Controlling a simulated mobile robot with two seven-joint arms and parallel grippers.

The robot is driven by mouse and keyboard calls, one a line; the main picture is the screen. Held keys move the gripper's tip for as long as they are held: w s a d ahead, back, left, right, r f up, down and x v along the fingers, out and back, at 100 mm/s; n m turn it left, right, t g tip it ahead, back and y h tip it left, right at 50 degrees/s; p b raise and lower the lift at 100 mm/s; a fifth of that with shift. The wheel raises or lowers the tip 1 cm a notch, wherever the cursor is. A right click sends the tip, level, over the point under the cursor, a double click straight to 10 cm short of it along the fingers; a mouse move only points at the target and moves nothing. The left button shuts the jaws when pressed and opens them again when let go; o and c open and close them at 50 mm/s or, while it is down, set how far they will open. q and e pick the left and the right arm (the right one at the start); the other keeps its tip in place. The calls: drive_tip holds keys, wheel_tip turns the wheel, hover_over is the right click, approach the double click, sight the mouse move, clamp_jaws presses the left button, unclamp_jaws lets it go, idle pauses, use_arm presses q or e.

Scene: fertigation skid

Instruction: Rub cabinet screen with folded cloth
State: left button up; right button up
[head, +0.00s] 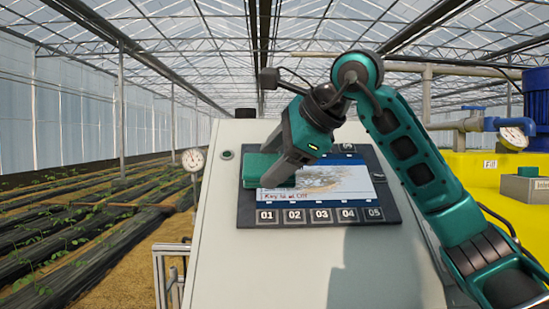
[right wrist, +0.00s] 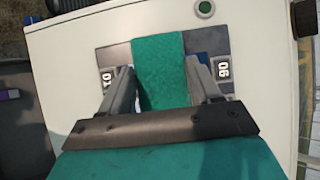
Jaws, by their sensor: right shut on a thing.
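The cabinet screen (head: 335,185) is set in a dark panel on the sloping face of a pale cabinet (head: 290,255). It shows a picture and a line of text, with numbered keys 01 to 05 below. A green folded cloth (head: 262,168) lies over the left part of the screen panel. My right gripper (head: 280,178) is shut on the cloth and holds it at the panel. The right wrist view shows the cloth (right wrist: 158,70) between the two fingers (right wrist: 160,88), across the panel. The cloth and hand hide the screen's upper left part. My left gripper is not in view.
A green button (head: 227,155) sits on the cabinet face left of the panel. A pressure gauge (head: 193,160) stands left of the cabinet; another gauge (head: 513,138) is at the right, by yellow equipment (head: 475,170) and a blue motor (head: 537,105). A metal rail (head: 168,270) stands at lower left.

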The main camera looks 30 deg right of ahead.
drive_tip(key=shift+w+d+f, duration=0.15)
drive_tip(key=shift+w+f, duration=0.2)
drive_tip(key=shift+f, duration=0.05)
drive_tip(key=shift+d, duration=0.1)
